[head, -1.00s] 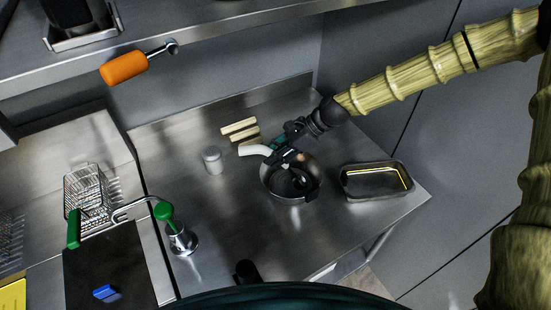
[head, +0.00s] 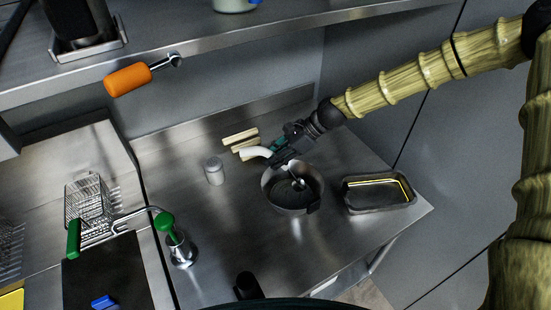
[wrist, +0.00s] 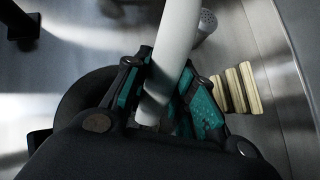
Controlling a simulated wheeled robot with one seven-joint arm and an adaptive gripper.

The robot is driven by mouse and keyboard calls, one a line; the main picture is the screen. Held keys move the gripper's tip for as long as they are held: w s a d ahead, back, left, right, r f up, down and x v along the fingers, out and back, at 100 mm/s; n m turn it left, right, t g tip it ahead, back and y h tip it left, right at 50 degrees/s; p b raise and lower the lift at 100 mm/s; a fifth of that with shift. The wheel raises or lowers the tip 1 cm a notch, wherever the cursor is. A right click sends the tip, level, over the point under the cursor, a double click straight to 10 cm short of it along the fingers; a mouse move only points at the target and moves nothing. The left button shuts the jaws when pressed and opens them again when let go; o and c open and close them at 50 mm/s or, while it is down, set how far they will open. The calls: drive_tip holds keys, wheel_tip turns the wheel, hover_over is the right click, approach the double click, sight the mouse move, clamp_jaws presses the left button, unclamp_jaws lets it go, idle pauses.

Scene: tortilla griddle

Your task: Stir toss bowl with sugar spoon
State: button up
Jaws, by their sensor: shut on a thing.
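The toss bowl (head: 283,204) is a round metal bowl on the steel counter, dark inside. My gripper (head: 281,158) is at the bowl's far rim, shut on the white handle of the sugar spoon (head: 256,152). In the wrist view my gripper (wrist: 158,105) has its teal-padded fingers on both sides of the white handle (wrist: 177,35). The spoon's lower end seems to reach down into the bowl in the head view. In the wrist view the bowl (wrist: 82,98) is mostly hidden behind the gripper.
A rectangular metal pan (head: 378,205) stands right of the bowl. A green-topped pump dispenser (head: 178,240) stands front left. Open counter lies between dispenser and bowl.

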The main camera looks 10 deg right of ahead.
drive_tip(key=shift+s, duration=0.2)
drive_tip(key=shift+s+p, duration=0.55)
drive_tip(key=shift+s, duration=0.8)
drive_tip(key=shift+f+b, duration=0.1)
drive_tip(key=shift+b, duration=0.4)
drive_tip(key=shift+r+y+b, duration=0.25)
drive_tip(key=shift+y+b, duration=0.6)
drive_tip(key=shift+b, duration=0.5)
drive_tip(key=shift+r+y+b, duration=0.2)
drive_tip(key=shift+y+b, duration=0.65)
drive_tip(key=shift+b, duration=0.45)
drive_tip(key=shift+r+y+b, duration=0.2)
drive_tip(key=shift+y+b, duration=0.1)
drive_tip(key=shift+b, duration=0.15)
drive_tip(key=shift+r, duration=0.15)
drive_tip(key=shift+r+p, duration=1.55)
drive_tip(key=shift+r, duration=0.35)
drive_tip(key=shift+r, duration=0.1)
drive_tip(key=shift+r+p, duration=1.35)
drive_tip(key=shift+r, duration=0.3)
